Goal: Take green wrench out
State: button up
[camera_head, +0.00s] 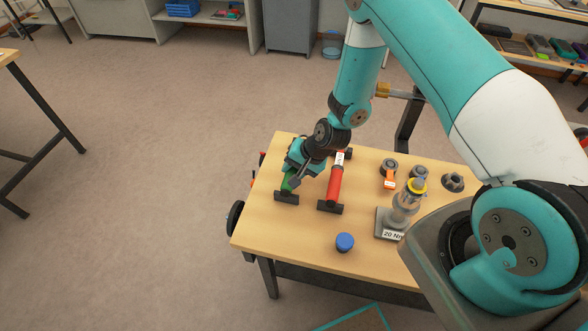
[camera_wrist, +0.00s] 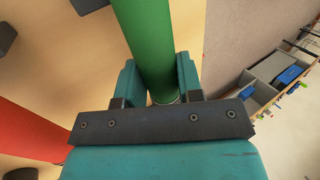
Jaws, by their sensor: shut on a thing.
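The green wrench (camera_head: 285,186) is at the left part of the wooden table, with a dark foot or holder at its near end. My gripper (camera_head: 298,168) is over it and hides much of it in the head view. In the wrist view the green shaft (camera_wrist: 146,40) runs between the two teal fingers of my gripper (camera_wrist: 152,85), which are shut on it. I cannot tell whether the wrench is lifted off its holder.
A red wrench (camera_head: 335,182) lies just right of the green one, close to my gripper. The table's left front area is clear.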

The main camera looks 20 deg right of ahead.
notch_tip(320, 180, up, 20)
jog(key=b, duration=0.3)
jog(key=shift+f, duration=0.2)
dwell(0.6)
